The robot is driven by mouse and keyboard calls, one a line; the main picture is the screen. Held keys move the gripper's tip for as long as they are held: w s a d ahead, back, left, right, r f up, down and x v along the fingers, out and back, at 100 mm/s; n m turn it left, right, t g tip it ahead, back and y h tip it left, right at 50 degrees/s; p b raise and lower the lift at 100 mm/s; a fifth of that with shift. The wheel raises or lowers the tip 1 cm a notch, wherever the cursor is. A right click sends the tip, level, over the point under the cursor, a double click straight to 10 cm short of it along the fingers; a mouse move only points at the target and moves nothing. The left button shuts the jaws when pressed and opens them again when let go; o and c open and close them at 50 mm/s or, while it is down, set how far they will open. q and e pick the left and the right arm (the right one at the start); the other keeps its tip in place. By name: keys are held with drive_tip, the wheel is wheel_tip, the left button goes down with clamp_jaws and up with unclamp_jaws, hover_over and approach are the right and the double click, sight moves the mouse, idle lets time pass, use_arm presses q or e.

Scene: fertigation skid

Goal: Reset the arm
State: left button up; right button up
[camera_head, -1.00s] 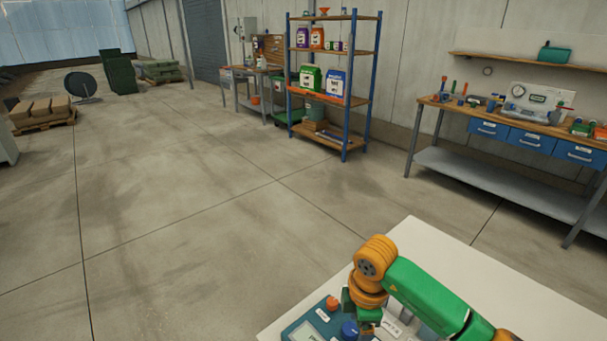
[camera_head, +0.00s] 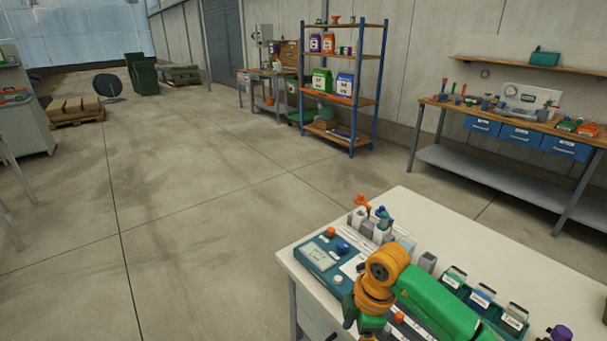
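My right arm (camera_head: 434,302), green with orange joints, reaches in from the lower right over the white table (camera_head: 490,247). It bends at the orange joint (camera_head: 388,265), and its lower part runs down to the bottom edge of the picture. I cannot make out any fingers there. My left arm and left gripper do not show.
A blue shelf rack (camera_head: 345,85) and a workbench (camera_head: 510,130) stand behind. Open concrete floor (camera_head: 185,200) lies left.

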drive_tip(key=a+f+m+t+y, duration=0.2)
drive_tip(key=a+f+t+y, duration=0.1)
drive_tip(key=a+y, duration=1)
drive_tip(key=d+f+m+t+h, duration=0.85)
drive_tip(key=d+f+m, duration=0.35)
drive_tip(key=f, duration=0.5)
drive_tip(key=s+d+f+g+h, duration=0.5)
drive_tip(key=s+d+f, duration=0.2)
drive_tip(key=s+f, duration=0.4)
drive_tip(key=s+d+f+m+g, duration=0.1)
drive_tip(key=s+f+g, duration=0.1)
drive_tip(key=s, duration=0.8)
drive_tip(key=s+d+f+m+g+h, duration=0.1)
drive_tip(key=s+d+g, duration=0.1)
drive_tip(key=s, duration=0.8)
drive_tip(key=shift+d+f+g, duration=0.15)
drive_tip(key=shift+f+g, duration=0.25)
drive_tip(key=shift+g, duration=0.35)
